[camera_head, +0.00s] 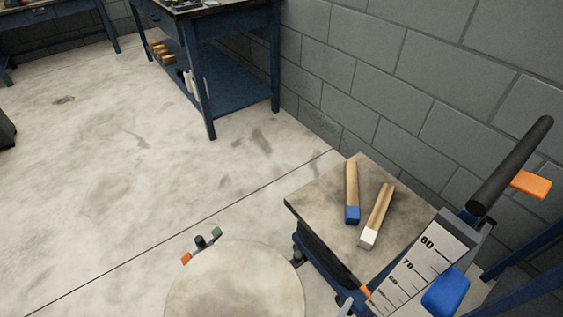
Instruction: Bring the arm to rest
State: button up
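No part that I can make out as my arm or my gripper shows in the head camera view. Whether the gripper is open or shut, and where it is, cannot be seen. A small worn table top (318,205) stands at the lower right against the block wall. Two wooden-handled pieces lie on it, one with a blue end (352,190) and one with a white end (377,215).
A scale plate (425,262), black bar (510,165) and blue knob (446,292) crowd the lower right. A round pale top (235,285) is at the bottom. A blue workbench (235,88) stands at the back. The floor (110,180) at left is mostly clear.

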jog(key=s+d+r+n+t+y, duration=0.1)
jog(key=s+d+r+t, duration=0.1)
jog(key=s+r, duration=0.85)
jog(key=s+r+n+y+p, duration=0.2)
jog(key=r+p, duration=0.2)
jog(key=r, duration=0.3)
jog(key=s+r+n+t+y+p, duration=0.1)
jog(key=s+r+n+y+p, duration=0.1)
jog(key=r, duration=0.6)
jog(key=s+r+n+y+p, duration=0.3)
jog(key=r+p, duration=0.3)
jog(key=r, duration=0.2)
jog(key=shift+s+a+r+n, duration=0.15)
jog(key=shift+a+r+n, duration=0.1)
jog(key=shift+a+n, duration=0.15)
jog(key=shift+f, duration=0.1)
